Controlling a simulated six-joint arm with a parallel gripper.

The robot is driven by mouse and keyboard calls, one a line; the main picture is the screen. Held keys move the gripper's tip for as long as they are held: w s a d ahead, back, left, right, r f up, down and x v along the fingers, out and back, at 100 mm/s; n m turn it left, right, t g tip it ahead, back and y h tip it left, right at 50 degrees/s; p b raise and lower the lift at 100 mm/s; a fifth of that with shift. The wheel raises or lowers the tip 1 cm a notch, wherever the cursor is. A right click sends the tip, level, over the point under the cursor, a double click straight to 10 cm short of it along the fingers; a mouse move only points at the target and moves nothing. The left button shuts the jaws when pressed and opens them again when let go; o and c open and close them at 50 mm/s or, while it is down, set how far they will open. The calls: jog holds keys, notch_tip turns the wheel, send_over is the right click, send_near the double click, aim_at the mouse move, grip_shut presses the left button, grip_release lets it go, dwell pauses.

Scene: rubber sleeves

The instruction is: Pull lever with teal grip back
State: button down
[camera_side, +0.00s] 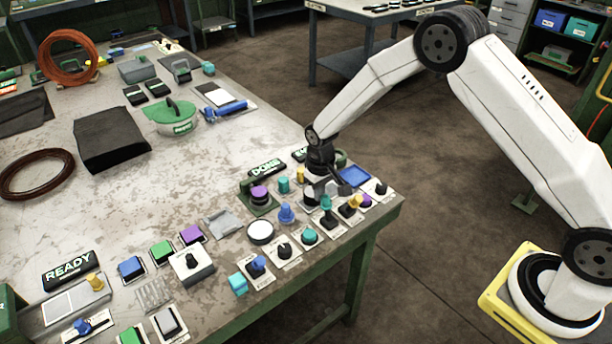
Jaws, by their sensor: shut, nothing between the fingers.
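The lever with the teal grip (326,203) stands on a small pale plate with a dark base near the table's right corner. It looks roughly upright, though its exact tilt is too small to tell. My gripper (334,189) points down just behind the teal grip in the side view, close to it. Its fingers are shut and empty. I cannot tell whether they touch the lever.
A lever with a yellow grip (354,201) stands close on the right, and a teal knob (309,236) close in front on the left. A blue cone-shaped piece (286,213) and a purple button (259,194) are further left. A blue tray (354,176) lies behind.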

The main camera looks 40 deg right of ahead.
aim_at(328, 198)
jog(key=shift+s, duration=0.5)
dwell(0.3)
jog(key=shift+s, duration=1.1)
dwell(0.3)
jog(key=shift+w, duration=0.3)
dwell(0.4)
jog(key=shift+w, duration=0.3)
jog(key=shift+r, duration=0.15)
dwell(0.3)
jog(key=shift+r, duration=3.8)
